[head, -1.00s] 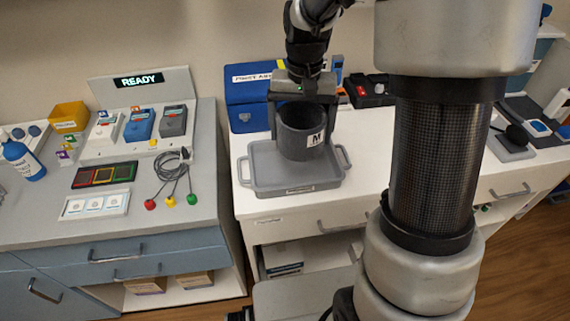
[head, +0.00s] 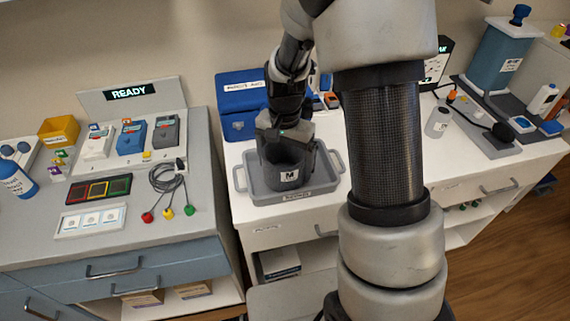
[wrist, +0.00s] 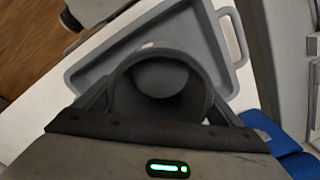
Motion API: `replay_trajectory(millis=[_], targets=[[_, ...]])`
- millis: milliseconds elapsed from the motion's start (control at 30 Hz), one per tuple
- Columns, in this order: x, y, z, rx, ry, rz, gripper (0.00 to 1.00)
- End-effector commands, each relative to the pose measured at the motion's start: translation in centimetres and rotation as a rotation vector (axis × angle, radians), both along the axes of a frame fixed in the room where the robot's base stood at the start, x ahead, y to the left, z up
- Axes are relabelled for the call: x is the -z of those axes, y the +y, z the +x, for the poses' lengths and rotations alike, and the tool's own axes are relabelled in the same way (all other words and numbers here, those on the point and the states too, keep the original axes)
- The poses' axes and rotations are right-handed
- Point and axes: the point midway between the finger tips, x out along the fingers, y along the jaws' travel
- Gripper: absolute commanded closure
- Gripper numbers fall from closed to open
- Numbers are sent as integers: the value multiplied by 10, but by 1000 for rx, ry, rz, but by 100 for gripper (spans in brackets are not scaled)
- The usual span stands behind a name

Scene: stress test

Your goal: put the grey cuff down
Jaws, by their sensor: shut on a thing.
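The grey cuff (head: 289,176), a dark open-topped cylinder with a white "M" label, is upright within the outline of the grey tray (head: 243,183). My gripper (head: 286,158) is shut on it from above, one finger on each side. The wrist view looks into the cuff's round opening (wrist: 160,78), with the tray's rim (wrist: 213,38) beyond it. The cuff looks empty. I cannot tell whether its base touches the tray floor.
A blue case (head: 240,95) stands behind the tray. Left, across a gap, a grey counter holds a READY panel (head: 128,93) and coiled leads (head: 168,180). White surface is clear before the tray.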

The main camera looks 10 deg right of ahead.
Motion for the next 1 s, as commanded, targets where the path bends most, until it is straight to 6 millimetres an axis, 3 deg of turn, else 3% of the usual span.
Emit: replay_trajectory(millis=[333,367,433,767,1000], targets=[[5,0,0,0,-1,0,36],[5,0,0,0,-1,0,9],[4,0,0,0,-1,0,0],[-4,0,1,-1,-3,0,0],[-50,0,2,-1,-8,0,0]])
